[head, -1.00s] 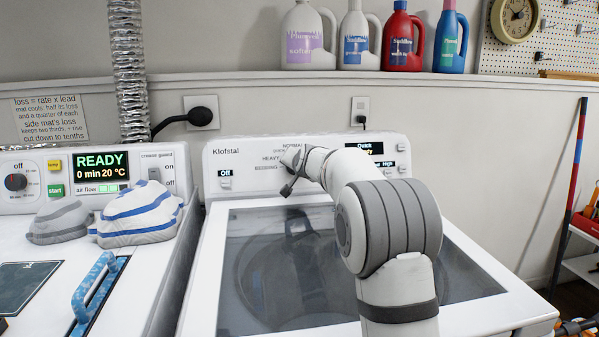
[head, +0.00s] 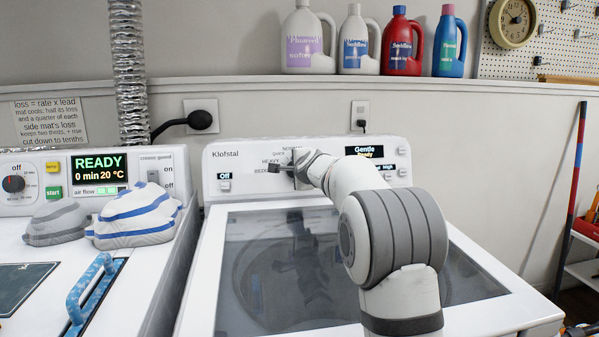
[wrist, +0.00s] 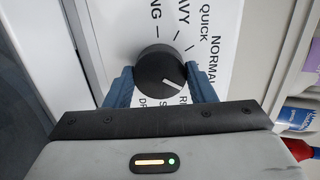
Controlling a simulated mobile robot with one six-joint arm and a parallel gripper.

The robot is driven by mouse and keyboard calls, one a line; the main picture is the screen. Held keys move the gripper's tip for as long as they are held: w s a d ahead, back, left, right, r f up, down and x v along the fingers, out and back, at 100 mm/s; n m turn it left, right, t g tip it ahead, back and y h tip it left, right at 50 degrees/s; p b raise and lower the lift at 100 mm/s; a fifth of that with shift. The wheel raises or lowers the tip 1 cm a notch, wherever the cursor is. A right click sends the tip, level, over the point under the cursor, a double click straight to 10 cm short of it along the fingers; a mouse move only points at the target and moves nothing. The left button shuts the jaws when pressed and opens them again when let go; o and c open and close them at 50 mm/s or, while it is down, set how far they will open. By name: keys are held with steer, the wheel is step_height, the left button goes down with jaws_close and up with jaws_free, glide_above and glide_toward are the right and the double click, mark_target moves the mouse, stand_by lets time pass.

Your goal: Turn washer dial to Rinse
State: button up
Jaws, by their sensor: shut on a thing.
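The washer (head: 222,290) has a white control panel with a round black dial (wrist: 158,66). My gripper (wrist: 160,82) is shut on the dial, one blue finger on each side. The dial's white mark points to the lower right in the wrist view, past the NORMAL label (wrist: 215,55). The label it points at is hidden by a finger; only first letters of some lower labels show. In the head view my gripper (head: 303,167) hides the dial.
A small "Off" switch (head: 224,183) is on the panel's left. The dryer (head: 55,205) stands to the left, with folded cloths (head: 138,219) on top. Several detergent bottles (head: 402,45) stand on the ledge above. The washer's glass lid (head: 300,270) lies shut below my arm.

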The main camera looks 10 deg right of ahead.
steer(key=m, duration=0.5)
stand_by(0.6)
steer(key=o, duration=1)
steer(key=shift+s, duration=0.1)
steer(key=b+v, duration=0.2)
steer(key=v, duration=0.5)
steer(key=shift+s, duration=0.35)
